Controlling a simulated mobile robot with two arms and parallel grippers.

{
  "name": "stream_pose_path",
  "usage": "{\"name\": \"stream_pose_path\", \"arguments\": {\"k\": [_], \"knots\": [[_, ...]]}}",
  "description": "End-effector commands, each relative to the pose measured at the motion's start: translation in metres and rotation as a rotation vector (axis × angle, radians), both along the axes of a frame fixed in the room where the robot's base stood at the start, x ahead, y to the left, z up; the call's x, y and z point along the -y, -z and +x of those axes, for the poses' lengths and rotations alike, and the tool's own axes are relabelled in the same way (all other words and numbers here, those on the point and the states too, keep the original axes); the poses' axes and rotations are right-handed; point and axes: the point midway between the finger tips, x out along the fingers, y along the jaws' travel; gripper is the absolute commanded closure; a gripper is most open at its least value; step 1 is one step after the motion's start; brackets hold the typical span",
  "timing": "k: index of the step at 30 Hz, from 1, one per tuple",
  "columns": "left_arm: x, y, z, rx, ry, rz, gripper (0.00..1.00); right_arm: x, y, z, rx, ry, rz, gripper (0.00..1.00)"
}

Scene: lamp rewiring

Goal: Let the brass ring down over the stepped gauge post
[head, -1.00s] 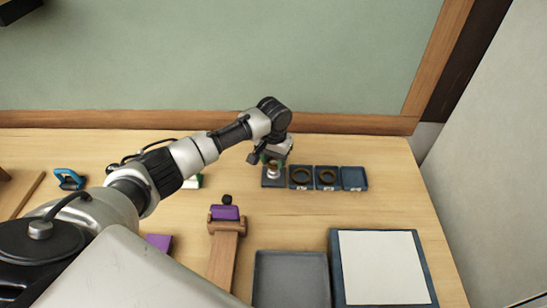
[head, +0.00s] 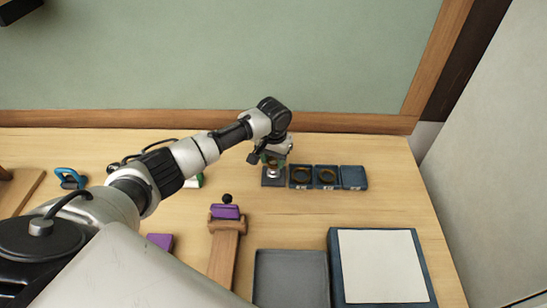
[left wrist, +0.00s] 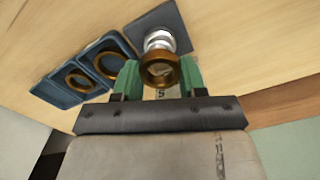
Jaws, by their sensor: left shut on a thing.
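The brass ring (left wrist: 160,70) is held between the green fingertips of my left gripper (left wrist: 157,76), which is shut on it. In the head view my left gripper (head: 273,159) is at the dark base plate of the gauge post. The stepped gauge post (left wrist: 160,42) is silver and stands on a dark square plate (left wrist: 172,18); it also shows in the head view (head: 273,173). In the left wrist view the ring overlaps the lower edge of the post. I cannot tell whether the ring is around the post or above it. My right gripper is not in view.
Right of the post, two blue trays hold brass rings (head: 302,175) (head: 327,175), and a third blue tray (head: 353,177) is empty. A wooden stand with a purple block (head: 225,211), a grey tray (head: 290,278) and a white-topped blue board (head: 383,266) lie nearer.

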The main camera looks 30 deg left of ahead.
Motion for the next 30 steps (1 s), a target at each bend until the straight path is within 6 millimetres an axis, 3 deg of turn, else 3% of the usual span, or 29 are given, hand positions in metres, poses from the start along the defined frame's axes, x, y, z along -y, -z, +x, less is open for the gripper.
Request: {"name": "stream_pose_path", "arguments": {"k": [30], "knots": [[-0.0001, 0.0084, -0.0001, 0.000, 0.000, 0.000, 0.81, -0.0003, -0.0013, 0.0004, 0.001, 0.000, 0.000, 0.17]]}}
